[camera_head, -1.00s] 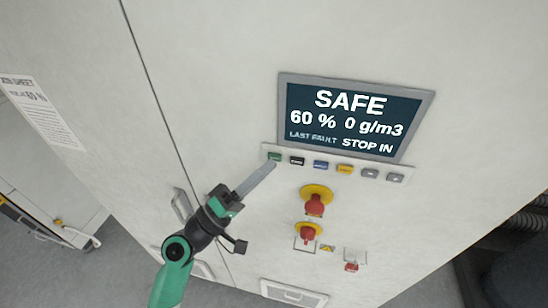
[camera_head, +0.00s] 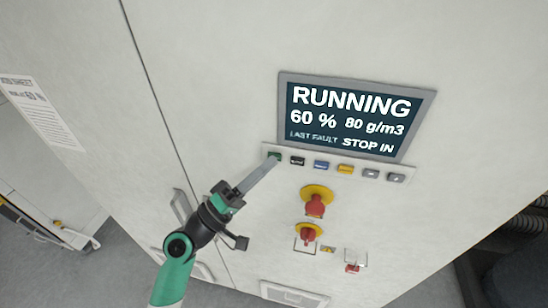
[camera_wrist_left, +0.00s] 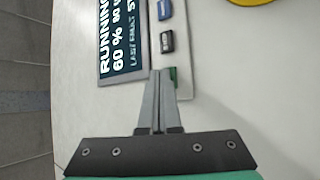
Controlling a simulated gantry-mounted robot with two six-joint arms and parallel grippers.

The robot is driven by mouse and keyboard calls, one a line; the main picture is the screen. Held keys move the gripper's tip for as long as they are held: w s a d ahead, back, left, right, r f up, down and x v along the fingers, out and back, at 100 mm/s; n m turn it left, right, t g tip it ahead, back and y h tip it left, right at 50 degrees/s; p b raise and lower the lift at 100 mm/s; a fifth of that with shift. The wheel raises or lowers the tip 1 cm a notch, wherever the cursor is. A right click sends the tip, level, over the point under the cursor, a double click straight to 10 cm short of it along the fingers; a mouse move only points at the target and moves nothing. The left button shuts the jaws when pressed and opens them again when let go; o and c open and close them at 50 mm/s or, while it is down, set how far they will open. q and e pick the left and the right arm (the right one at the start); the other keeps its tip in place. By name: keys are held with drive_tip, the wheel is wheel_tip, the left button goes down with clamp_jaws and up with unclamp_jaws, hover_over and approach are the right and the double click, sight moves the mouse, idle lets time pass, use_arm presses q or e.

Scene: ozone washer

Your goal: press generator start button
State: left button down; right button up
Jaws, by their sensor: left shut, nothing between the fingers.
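The green start button (camera_head: 274,156) is the leftmost in the row under the display. My left gripper (camera_head: 272,163) is shut and empty, with its fingertips at the green button. They look to be touching it, and they partly cover it. In the left wrist view the shut fingers (camera_wrist_left: 161,76) end beside the green button (camera_wrist_left: 173,77). The display (camera_head: 350,118) reads RUNNING, 60 %, 80 g/m3, with LAST FAULT and STOP IN below. My right gripper is not in view.
Right of the green button are a black button (camera_head: 297,161), a blue button (camera_head: 321,165), a yellow button (camera_head: 345,169) and grey ones. Below are a red emergency knob (camera_head: 315,206) on a yellow ring and a red switch (camera_head: 307,236). A door handle (camera_head: 182,205) is at the left.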

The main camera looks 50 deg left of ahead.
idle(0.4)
use_arm(q)
drive_tip(key=shift+s+d, duration=0.4)
drive_tip(key=shift+s, duration=0.2)
drive_tip(key=s+d, duration=0.1)
drive_tip(key=s, duration=0.2)
drive_tip(key=s+d+p, duration=0.1)
drive_tip(key=shift+s+d, duration=0.15)
drive_tip(key=shift+d, duration=0.2)
idle(0.7)
